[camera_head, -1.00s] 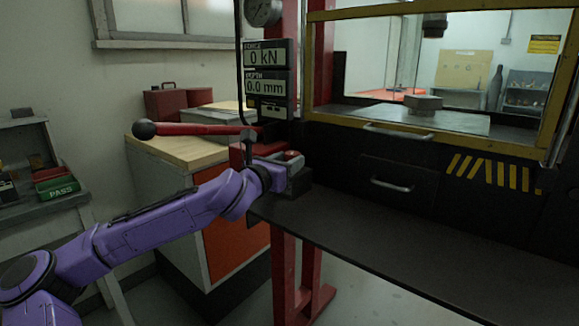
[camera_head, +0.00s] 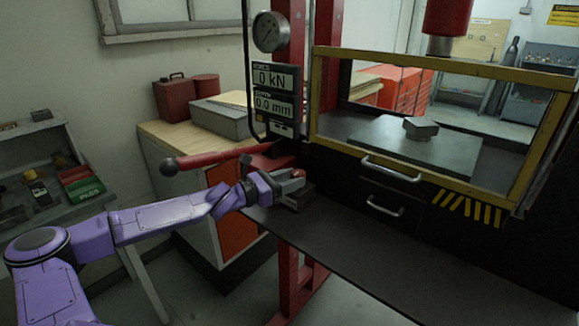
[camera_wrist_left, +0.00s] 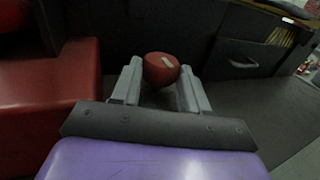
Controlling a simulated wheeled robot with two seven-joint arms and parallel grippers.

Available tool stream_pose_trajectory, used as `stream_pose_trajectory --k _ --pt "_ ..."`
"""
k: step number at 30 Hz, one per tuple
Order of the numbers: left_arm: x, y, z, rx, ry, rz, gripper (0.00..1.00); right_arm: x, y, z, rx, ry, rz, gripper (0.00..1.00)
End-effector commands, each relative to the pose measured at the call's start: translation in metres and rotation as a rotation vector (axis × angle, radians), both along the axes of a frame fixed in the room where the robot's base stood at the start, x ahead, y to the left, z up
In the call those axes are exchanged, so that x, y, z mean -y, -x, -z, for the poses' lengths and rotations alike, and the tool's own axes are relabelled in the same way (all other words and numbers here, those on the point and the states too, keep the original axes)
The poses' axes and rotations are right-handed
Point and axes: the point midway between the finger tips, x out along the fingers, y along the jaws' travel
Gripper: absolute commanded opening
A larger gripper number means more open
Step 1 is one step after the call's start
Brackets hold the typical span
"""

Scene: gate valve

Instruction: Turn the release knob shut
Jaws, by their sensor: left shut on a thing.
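The release knob (camera_wrist_left: 162,68) is a red round knob with a pale mark on its face. In the left wrist view it sits between the two grey fingers of my left gripper (camera_wrist_left: 160,88), which are shut on it. In the head view my left gripper (camera_head: 291,182) is at the knob (camera_head: 298,173), low on the front of the press beside the red pump block. The fingers hide part of the knob there. My right gripper is not in view.
A red lever with a ball end (camera_head: 170,166) reaches left above my left arm. A gauge (camera_head: 270,31) and a display (camera_head: 275,90) reading 0 kN and 0.0 mm are above. A yellow-framed guard (camera_head: 450,68) stands right. The dark ledge (camera_head: 400,265) is clear.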

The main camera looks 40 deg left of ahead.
Motion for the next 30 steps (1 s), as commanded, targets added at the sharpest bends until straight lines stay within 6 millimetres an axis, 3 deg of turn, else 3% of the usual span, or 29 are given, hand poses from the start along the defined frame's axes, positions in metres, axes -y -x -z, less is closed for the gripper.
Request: stream_pose_trajectory --k 15,16,18,30 --pt "-0.0011 0.001 -0.0006 0.004 -0.002 0.009 0.14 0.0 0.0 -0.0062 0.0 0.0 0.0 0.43" --pt "-0.0011 0.001 -0.0005 0.003 -0.002 0.009 0.54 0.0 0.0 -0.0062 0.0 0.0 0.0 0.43" --pt "-0.0011 0.0009 -0.0004 0.003 -0.001 0.009 0.7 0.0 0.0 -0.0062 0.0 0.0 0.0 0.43" --pt "-0.0019 0.0008 -0.0004 0.003 -0.001 0.007 0.7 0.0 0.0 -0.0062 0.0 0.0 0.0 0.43"
